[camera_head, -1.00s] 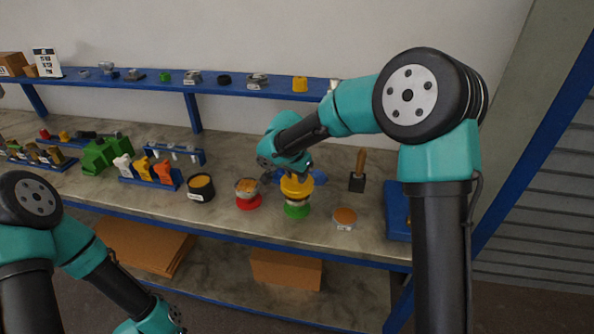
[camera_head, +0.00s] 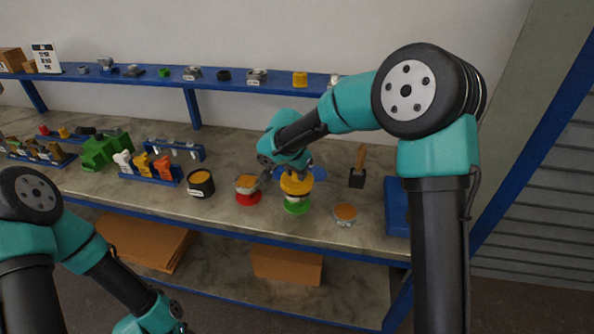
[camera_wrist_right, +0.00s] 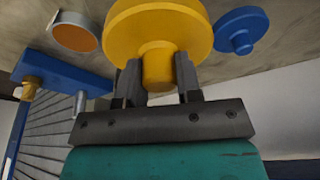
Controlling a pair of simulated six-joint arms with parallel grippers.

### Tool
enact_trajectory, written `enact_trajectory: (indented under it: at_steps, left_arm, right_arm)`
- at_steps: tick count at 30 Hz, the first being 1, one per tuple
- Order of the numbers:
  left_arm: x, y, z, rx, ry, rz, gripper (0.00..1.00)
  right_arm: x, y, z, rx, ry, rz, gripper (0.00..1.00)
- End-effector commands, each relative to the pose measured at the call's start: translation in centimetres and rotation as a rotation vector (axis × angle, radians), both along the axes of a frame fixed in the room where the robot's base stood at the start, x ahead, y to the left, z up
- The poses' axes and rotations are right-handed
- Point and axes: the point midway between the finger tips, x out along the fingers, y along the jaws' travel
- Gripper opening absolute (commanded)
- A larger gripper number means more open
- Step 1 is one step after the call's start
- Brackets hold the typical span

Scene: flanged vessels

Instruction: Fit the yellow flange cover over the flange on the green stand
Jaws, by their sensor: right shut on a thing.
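The yellow flange cover (camera_head: 296,183) is held by my right gripper (camera_head: 290,168) over the flanged vessel on the green stand (camera_head: 297,206). In the right wrist view the yellow cover (camera_wrist_right: 160,30) fills the top centre, and the fingers of my right gripper (camera_wrist_right: 158,82) are shut on its knob. A whitish part of the vessel (camera_head: 298,196) shows between the cover and the green stand. I cannot tell whether the cover is fully seated. My left arm is at the lower left; its gripper is outside the picture.
A vessel on a red stand (camera_head: 247,190) is just left of the green stand. A blue cover (camera_wrist_right: 240,30) lies close by. An orange-topped round container (camera_head: 345,214) sits to the right, near the front edge. A black pot (camera_head: 200,183) stands further left.

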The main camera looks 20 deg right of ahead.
Motion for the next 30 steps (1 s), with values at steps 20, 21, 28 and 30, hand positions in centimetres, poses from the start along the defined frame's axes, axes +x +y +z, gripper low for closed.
enact_trajectory:
  at_steps: [20, 21, 28, 30]
  left_arm:
    - [0.0, 0.0, 0.0, 0.000, 0.000, 0.000, 0.43]
    - [0.0, 0.0, 0.0, 0.000, 0.000, 0.000, 0.43]
    - [0.0, 0.0, 0.0, 0.000, 0.000, 0.000, 0.43]
    - [0.0, 0.0, 0.0, 0.000, 0.000, 0.000, 0.43]
  right_arm:
    - [0.0, 0.0, -1.6, 0.000, 0.000, 0.000, 0.09]
    - [0.0, 0.0, -1.7, 0.001, 0.001, 0.000, 0.09]
    - [0.0, 0.0, -2.2, -0.001, 0.001, 0.001, 0.09]
    - [0.0, 0.0, -2.4, -0.002, 0.000, 0.001, 0.09]
